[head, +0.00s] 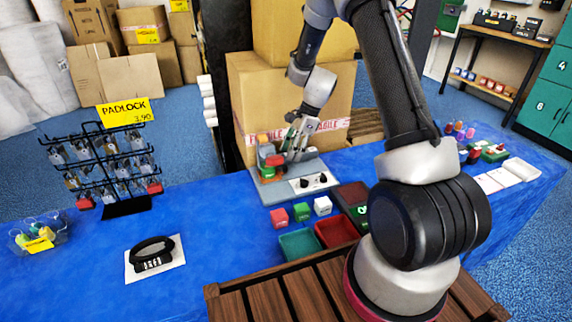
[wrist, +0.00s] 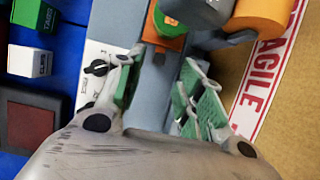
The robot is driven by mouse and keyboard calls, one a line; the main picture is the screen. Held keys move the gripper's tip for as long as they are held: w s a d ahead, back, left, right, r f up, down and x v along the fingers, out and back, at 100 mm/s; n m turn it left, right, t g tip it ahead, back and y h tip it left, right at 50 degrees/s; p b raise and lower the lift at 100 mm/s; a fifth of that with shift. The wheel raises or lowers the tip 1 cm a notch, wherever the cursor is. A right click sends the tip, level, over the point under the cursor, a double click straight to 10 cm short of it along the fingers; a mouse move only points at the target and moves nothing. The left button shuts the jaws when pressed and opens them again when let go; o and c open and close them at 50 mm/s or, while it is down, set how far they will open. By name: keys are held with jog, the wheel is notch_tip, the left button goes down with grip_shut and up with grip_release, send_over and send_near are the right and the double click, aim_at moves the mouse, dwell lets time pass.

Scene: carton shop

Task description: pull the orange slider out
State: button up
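My gripper (head: 292,152) reaches over a grey-based fixture (head: 262,197) at the back of the blue table. In the wrist view my gripper (wrist: 162,62) has its two green-padded fingers apart, with nothing seen between them. Ahead of the fingertips is a small orange part (wrist: 156,22) with a green block (wrist: 168,42) at it. An orange cylinder (wrist: 262,14) lies farther right, by the carton. In the head view an orange part (head: 276,135) shows left of the gripper, above a red piece (head: 275,160). I cannot tell which orange part is the slider; grey parts hide some of it.
A white panel with black knobs (head: 314,182) is at the fixture's front right. Red, green and white cubes (head: 322,206) and two trays (head: 299,244) stand in front. A large carton (head: 245,95) stands close behind. A padlock rack (head: 113,165) is left; table space between is clear.

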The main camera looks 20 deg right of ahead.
aim_at(285, 166)
jog(key=x, duration=0.5)
jog(key=shift+f, duration=0.4)
jog(key=shift+a, duration=0.1)
grip_shut()
